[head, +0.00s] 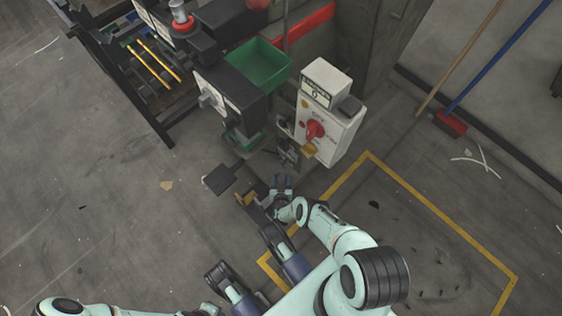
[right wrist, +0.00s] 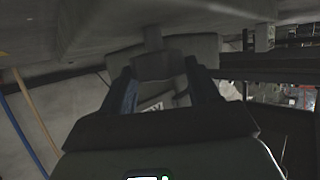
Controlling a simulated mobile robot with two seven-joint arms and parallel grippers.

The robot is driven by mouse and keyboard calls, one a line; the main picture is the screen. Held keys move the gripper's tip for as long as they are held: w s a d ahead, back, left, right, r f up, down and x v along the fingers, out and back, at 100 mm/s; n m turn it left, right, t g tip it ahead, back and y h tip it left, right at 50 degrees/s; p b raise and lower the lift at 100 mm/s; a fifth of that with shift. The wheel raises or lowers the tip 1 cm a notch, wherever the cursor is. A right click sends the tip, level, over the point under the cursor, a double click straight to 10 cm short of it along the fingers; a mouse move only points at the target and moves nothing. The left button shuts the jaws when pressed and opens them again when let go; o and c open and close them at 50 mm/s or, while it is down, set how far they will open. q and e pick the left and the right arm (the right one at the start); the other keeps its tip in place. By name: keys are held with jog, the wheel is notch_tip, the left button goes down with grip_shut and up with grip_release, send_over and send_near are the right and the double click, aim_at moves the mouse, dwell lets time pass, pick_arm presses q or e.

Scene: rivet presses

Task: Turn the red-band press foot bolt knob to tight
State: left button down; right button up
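The press (head: 232,95) stands at the top middle of the head view, with a red band (head: 308,24) on it. My right gripper (head: 282,182) is low at the press's foot, below the control box. In the right wrist view, a dark grey knob (right wrist: 163,62) on a short stem sits between my right gripper's fingertips (right wrist: 161,70). The fingers are apart, one on each side of the knob; whether they press on it is unclear. In the head view I cannot make out the knob. My left gripper is out of view.
A white control box (head: 327,128) with a red switch overhangs close beyond my right gripper. A green bin (head: 259,64) is on the press. A foot pedal (head: 219,179) lies left of the gripper. Yellow floor lines (head: 430,207) and a broom (head: 450,123) are at right; floor at left is mostly clear.

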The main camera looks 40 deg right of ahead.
jog(key=shift+o, duration=0.8)
